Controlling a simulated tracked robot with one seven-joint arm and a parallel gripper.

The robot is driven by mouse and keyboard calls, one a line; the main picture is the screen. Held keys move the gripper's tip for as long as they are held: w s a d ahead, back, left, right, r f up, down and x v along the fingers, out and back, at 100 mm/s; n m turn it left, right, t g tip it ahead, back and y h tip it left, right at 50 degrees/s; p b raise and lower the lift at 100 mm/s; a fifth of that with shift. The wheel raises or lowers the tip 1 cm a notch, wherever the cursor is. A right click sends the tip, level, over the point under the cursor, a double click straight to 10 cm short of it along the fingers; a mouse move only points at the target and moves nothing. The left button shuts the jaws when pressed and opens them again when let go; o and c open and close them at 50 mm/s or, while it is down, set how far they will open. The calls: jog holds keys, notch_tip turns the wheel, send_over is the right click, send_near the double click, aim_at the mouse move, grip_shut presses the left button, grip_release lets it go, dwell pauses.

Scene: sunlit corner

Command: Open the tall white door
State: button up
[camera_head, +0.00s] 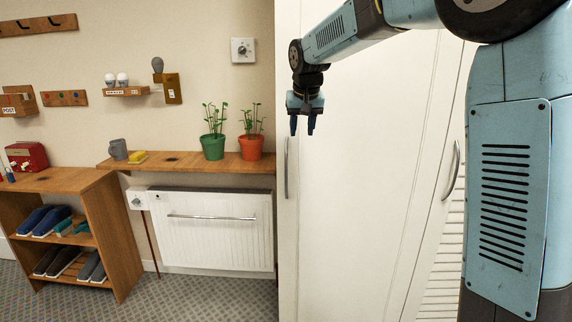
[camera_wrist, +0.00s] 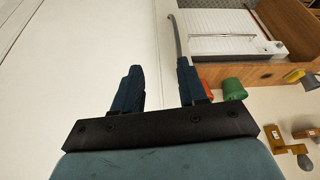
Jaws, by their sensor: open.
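A tall white door (camera_head: 365,190) fills the middle and right of the head view; it also shows as a plain white surface at left in the wrist view (camera_wrist: 90,65). A slim upright grey handle (camera_head: 286,168) is at its left side, and it also shows in the wrist view (camera_wrist: 177,36). A second curved handle (camera_head: 452,172) is farther right. My gripper (camera_head: 302,130) points down, open and empty, above and slightly right of the left handle in the head view. In the wrist view its fingers (camera_wrist: 160,66) are apart, and the handle shows just beyond the right fingertip.
Left of the door, a white radiator (camera_head: 215,235) hangs under a wooden shelf (camera_head: 190,168) with a green pot (camera_head: 213,147) and a red-orange pot (camera_head: 251,148). A wooden shoe rack (camera_head: 118,225) stands farther left. Louvred white panels (camera_head: 440,275) are at right.

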aim_at(287, 158)
jog(key=w+a+f, duration=0.1)
jog(key=w+f, duration=0.2)
jog(key=f, duration=0.1)
jog(key=w+a+f, duration=0.2)
jog(key=w+f, duration=0.1)
jog(key=f, duration=0.2)
jog(key=w+a+f, duration=0.1)
jog(key=w+f, duration=0.1)
jog(key=f, duration=0.3)
jog(key=shift+w+a+f, duration=0.25)
jog(key=shift+w+a, duration=0.05)
jog(key=shift+w, duration=0.1)
grip_shut()
jog(key=shift+d, duration=0.1)
